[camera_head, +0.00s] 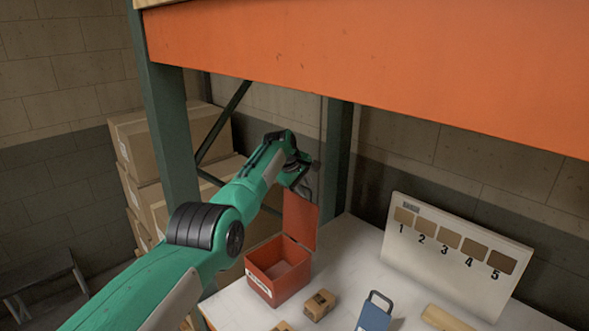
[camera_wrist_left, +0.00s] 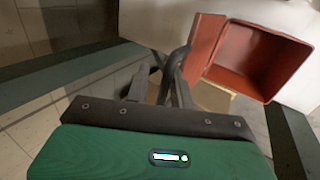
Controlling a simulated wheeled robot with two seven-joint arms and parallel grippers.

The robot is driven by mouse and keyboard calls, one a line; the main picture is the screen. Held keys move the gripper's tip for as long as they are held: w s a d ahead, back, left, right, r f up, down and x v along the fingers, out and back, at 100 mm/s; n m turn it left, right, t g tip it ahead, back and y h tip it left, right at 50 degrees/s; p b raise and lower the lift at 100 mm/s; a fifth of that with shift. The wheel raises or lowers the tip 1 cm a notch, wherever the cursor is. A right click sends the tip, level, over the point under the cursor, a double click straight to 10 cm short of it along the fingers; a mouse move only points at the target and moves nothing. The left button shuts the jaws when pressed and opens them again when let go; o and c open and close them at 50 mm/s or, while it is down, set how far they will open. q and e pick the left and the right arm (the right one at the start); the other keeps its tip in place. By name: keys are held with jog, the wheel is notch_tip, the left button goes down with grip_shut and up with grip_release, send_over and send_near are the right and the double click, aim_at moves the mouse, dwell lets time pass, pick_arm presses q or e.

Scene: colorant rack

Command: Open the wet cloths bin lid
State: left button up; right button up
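The wet cloths bin is a red open-topped box (camera_head: 262,286) with a white label on its front, on the white worktop. Its lid (camera_head: 301,218) stands upright at the bin's back right edge, so the bin is open and looks empty. My left gripper (camera_head: 305,188) is at the top of the raised lid. In the left wrist view, the dark fingers (camera_wrist_left: 168,62) are drawn together beside the lid (camera_wrist_left: 204,42), with nothing seen between them. Whether they touch the lid is unclear. The bin's open inside (camera_wrist_left: 258,60) shows to the right. My right gripper is not in view.
An orange beam (camera_head: 370,70) crosses above, with a green post (camera_head: 172,130) left of my arm. A numbered board (camera_head: 455,262) stands at the back right. Small brown boxes (camera_head: 319,305) and a blue object (camera_head: 375,313) lie in front. Cartons (camera_head: 150,145) are stacked behind.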

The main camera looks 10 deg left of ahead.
pick_arm(q)
jog(key=shift+s+a+r+p, duration=0.2)
jog(key=shift+r+p, duration=0.3)
jog(key=shift+p, duration=0.05)
jog(key=shift+s+a+r+p, duration=0.2)
jog(key=shift+s+r+p, duration=0.1)
jog(key=shift+r, duration=0.25)
jog(key=b+v, duration=0.5)
jog(key=v, duration=0.6)
jog(key=shift+r, duration=0.15)
